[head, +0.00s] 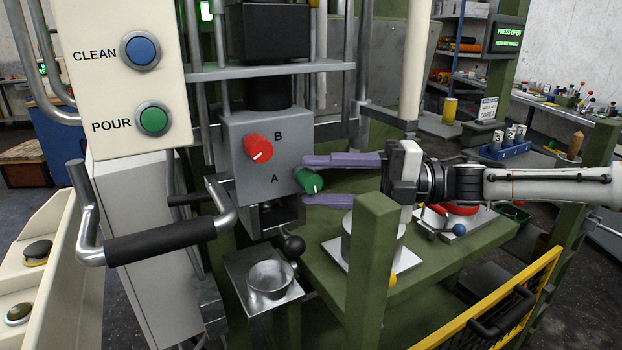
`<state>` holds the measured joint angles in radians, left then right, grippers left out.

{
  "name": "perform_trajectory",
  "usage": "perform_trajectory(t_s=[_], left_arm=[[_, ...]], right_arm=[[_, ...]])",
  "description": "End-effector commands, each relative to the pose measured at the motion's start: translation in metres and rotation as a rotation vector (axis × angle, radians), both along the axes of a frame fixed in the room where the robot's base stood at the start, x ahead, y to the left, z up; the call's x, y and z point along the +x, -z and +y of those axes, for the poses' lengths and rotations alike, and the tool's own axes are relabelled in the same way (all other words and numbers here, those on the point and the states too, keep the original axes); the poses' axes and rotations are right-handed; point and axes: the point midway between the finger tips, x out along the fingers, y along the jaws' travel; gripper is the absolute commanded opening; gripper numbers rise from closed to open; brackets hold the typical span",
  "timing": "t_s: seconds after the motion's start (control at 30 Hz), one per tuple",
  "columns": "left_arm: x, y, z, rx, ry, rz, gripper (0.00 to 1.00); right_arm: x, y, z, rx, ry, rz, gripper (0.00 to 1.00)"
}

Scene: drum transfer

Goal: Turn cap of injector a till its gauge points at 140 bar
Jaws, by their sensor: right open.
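The green cap (308,181) sits beside the letter A on the grey injector block (236,187). It carries a white pointer mark near its lower right side. The red cap (258,148) sits up and left, beside the letter B. My right gripper (304,180) comes in from the right with two purple fingers. It is open, with one finger above the green cap and one below it; I cannot tell whether either touches. I see no readable bar scale or gauge. My left gripper is not in view.
A white panel (118,30) with a blue CLEAN button and a green POUR button stands at the left. A black-gripped handle (160,243) crosses below it. A green post (371,270) rises in front of the green bench, with a yellow rail (500,310) at lower right.

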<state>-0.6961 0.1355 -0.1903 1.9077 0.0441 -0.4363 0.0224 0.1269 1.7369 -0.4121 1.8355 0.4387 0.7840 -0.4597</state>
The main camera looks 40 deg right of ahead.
Motion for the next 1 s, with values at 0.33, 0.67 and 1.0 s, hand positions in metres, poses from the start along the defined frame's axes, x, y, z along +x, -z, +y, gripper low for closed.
perform_trajectory(t_s=[0.33,0.67,1.0], left_arm=[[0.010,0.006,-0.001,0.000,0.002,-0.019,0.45],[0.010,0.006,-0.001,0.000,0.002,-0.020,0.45],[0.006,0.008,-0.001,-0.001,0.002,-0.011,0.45]], right_arm=[[0.009,0.003,0.014,0.001,-0.001,0.002,0.44],[0.011,0.001,0.015,0.001,0.000,0.001,0.44],[0.011,0.001,0.015,0.001,0.000,0.000,0.02]])
